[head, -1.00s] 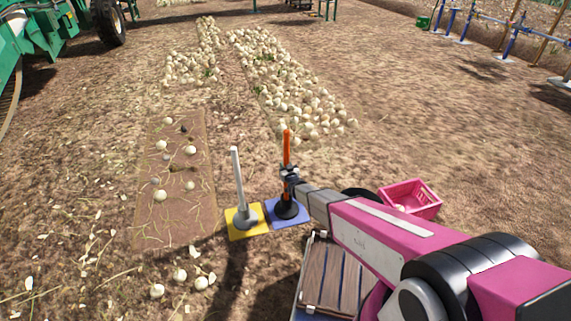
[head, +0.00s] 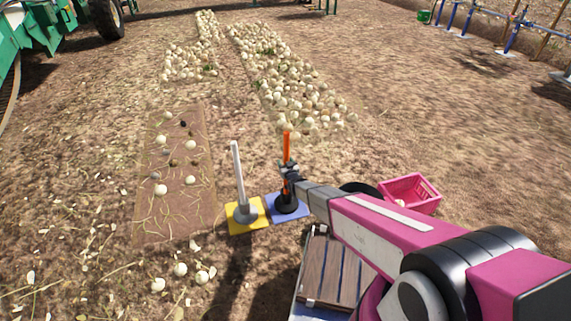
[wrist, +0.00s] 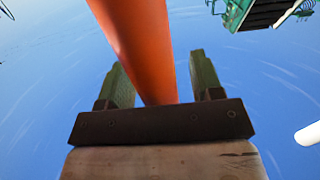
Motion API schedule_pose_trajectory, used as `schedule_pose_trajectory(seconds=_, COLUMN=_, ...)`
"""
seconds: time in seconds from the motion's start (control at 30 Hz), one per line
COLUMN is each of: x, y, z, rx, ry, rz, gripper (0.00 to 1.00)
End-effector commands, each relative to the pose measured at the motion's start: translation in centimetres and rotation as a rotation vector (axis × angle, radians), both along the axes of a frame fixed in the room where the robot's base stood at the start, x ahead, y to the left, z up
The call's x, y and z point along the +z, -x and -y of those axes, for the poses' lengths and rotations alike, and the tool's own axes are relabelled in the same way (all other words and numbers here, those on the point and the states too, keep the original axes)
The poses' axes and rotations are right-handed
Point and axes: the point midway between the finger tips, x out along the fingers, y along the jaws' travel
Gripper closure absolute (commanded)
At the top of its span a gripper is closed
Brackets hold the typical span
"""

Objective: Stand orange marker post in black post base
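The orange marker post (head: 286,146) stands upright over the black post base (head: 287,202), which sits on a blue square. Its lower end appears to be in the base, though my gripper partly hides the lower shaft. My gripper (head: 287,168) is around the post at mid-height. In the wrist view the post (wrist: 138,45) passes between the two fingers of my gripper (wrist: 160,75). A gap shows between the post and the right finger, so the gripper looks open.
A white post in a grey base (head: 245,212) stands on a yellow square (head: 236,226) just left. A pink crate (head: 411,194) lies to the right. Onion rows (head: 280,85) are behind, and a brown soil strip (head: 170,205) with several onions is at the left.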

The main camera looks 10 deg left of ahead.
Motion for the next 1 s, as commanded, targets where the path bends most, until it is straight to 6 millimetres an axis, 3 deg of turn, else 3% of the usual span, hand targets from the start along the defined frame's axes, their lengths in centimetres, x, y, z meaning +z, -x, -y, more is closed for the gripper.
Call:
schedule_pose_trajectory(seconds=0.37, x=0.0, y=1.2, z=0.7, rx=0.0, ry=0.001, rz=-0.002, gripper=0.4)
schedule_pose_trajectory(seconds=0.8, x=0.2, y=7.7, z=4.7, rx=0.0, ry=0.001, rz=-0.002, gripper=0.4)
schedule_pose_trajectory(seconds=1.0, x=0.0, y=9.2, z=5.7, rx=0.0, ry=0.001, rz=-0.001, gripper=0.4)
